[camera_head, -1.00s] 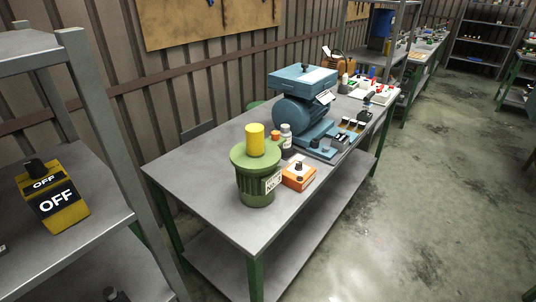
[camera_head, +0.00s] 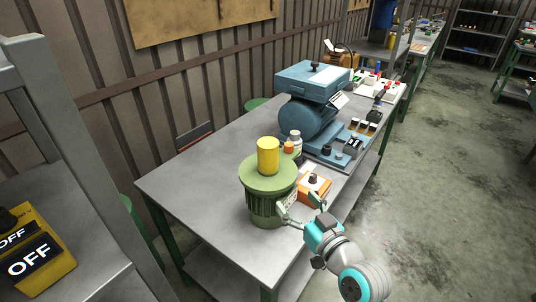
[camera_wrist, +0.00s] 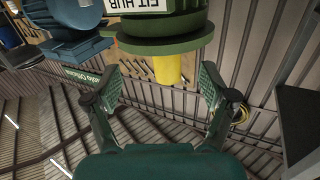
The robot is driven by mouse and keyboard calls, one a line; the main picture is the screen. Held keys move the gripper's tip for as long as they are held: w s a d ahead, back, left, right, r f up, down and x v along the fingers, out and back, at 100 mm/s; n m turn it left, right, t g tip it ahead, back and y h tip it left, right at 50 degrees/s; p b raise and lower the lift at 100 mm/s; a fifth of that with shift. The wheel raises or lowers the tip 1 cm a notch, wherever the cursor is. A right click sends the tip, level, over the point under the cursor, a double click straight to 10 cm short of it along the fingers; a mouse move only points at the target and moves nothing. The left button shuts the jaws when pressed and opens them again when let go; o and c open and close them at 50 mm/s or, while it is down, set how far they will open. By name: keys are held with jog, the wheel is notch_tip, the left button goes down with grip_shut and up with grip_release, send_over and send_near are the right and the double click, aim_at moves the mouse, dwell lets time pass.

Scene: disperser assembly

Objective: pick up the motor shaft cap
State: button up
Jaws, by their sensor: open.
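The motor shaft cap appears to be the yellow cylinder (camera_head: 268,155) standing upright on top of the green motor (camera_head: 268,187) at the near part of the table. My gripper (camera_head: 298,203) is open and empty in front of the motor, lower than the cap. In the wrist view the picture is inverted: the motor (camera_wrist: 165,30) hangs from the top and the yellow cap (camera_wrist: 167,69) points down. The cap shows between the open fingers (camera_wrist: 162,84), apart from both.
The grey table (camera_head: 200,180) is bare left of the motor. A shelf with a yellow OFF box (camera_head: 34,255) is at left.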

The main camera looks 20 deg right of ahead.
jog(key=n+y, duration=0.1)
send_near(273, 158)
jog(key=x, duration=0.2)
jog(key=shift+n+y, duration=0.3)
jog(key=x, duration=0.2)
jog(key=d+x, duration=0.1)
jog(key=x, duration=0.2)
jog(key=shift+w, duration=0.3)
jog(key=shift+a+x, duration=0.15)
jog(key=shift+x, duration=1.2)
jog(key=shift+a+x, duration=0.2)
jog(key=shift+x, duration=1.1)
jog(key=shift+s+f, duration=0.1)
jog(key=c, duration=1.3)
